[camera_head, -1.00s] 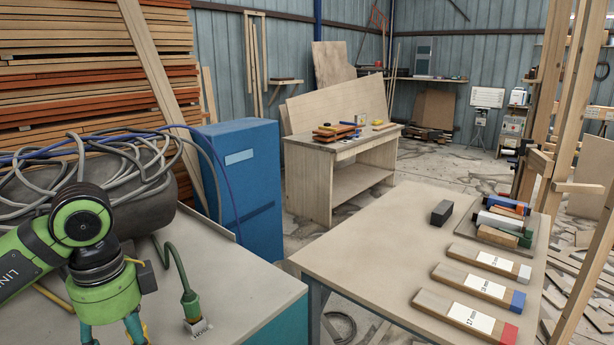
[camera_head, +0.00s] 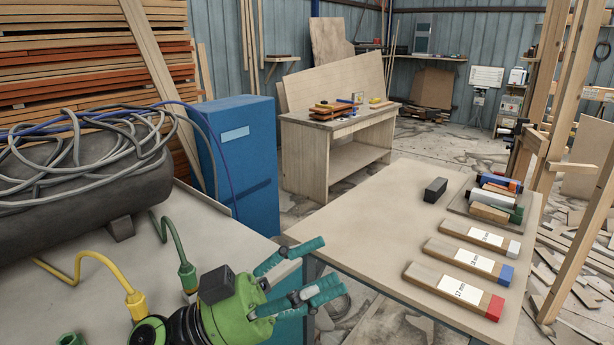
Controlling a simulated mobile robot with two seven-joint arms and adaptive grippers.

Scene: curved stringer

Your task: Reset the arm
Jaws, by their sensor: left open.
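My left gripper (camera_head: 318,272) shows at the bottom middle in the head view. It is green with teal fingers that are spread open and empty. Its fingers point right, in front of the near left edge of the light wooden table (camera_head: 385,215). The gripper touches nothing that I can see. My left arm is mostly cut off by the bottom edge of the picture. My right gripper is not in view.
The table bears a dark block (camera_head: 435,190), a tray of tools (camera_head: 460,205) and labelled wooden blocks with white, blue (camera_head: 470,260) and red ends. A grey bench (camera_head: 85,265) with cables and a blue cabinet (camera_head: 238,165) stand left. A workbench (camera_head: 335,150) stands behind.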

